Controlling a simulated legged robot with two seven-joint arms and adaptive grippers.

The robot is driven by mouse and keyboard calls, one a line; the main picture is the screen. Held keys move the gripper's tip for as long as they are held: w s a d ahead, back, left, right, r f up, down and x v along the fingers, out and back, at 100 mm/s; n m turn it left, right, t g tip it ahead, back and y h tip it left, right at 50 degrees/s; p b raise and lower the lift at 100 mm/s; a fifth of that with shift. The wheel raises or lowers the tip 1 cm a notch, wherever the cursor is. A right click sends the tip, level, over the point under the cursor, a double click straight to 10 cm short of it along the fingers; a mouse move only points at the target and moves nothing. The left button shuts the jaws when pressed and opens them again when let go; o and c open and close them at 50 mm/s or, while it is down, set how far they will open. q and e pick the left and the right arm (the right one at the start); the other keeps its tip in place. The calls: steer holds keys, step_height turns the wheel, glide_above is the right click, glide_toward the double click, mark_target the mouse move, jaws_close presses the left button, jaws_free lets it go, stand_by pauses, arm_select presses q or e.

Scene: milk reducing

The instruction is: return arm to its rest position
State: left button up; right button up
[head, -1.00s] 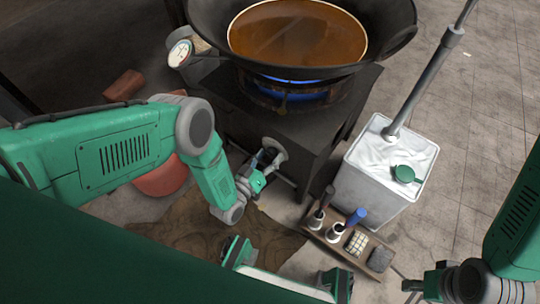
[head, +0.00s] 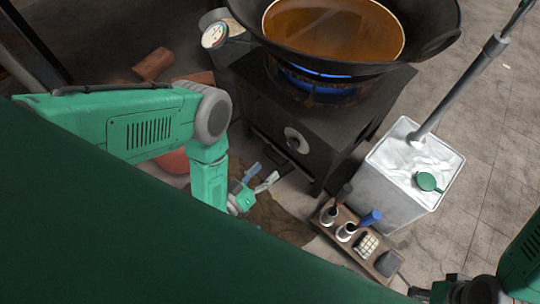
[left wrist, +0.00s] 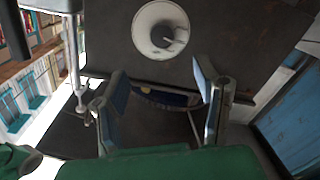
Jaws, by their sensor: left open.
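My left gripper (head: 262,174) is open and empty, low in front of the stove's dark front face. The round light-grey stove knob (head: 297,140) is just beyond it, with a visible gap. In the left wrist view the open fingers (left wrist: 160,72) frame empty space and the knob (left wrist: 160,28) lies past them, at the top. The stove (head: 330,125) has a blue flame lit under a wok (head: 440,35) of brown liquid. My right gripper (head: 440,290) shows only partly at the bottom right edge; its fingers are not clear.
A reddish pot (head: 175,161) is behind my left arm. Grey tiled floor is clear at right.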

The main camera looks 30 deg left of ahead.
stand_by(0.3)
arm_select(q)
steer(key=shift+w, duration=0.1)
steer(key=s+a+r+m+g+y, duration=0.1)
steer(key=s+a+r+g+y, duration=0.2)
steer(key=s+a+r+g, duration=0.4)
steer(key=s+a+r+m+g+y, duration=0.2)
steer(key=s+a+r+g, duration=0.2)
steer(key=s+g, duration=0.55)
step_height(320, 180, up, 18)
steer(key=p, duration=1.8)
steer(key=shift+d+f, duration=0.15)
steer(key=shift+d, duration=0.1)
steer(key=shift+w+t, duration=0.15)
steer(key=shift+t, duration=0.1)
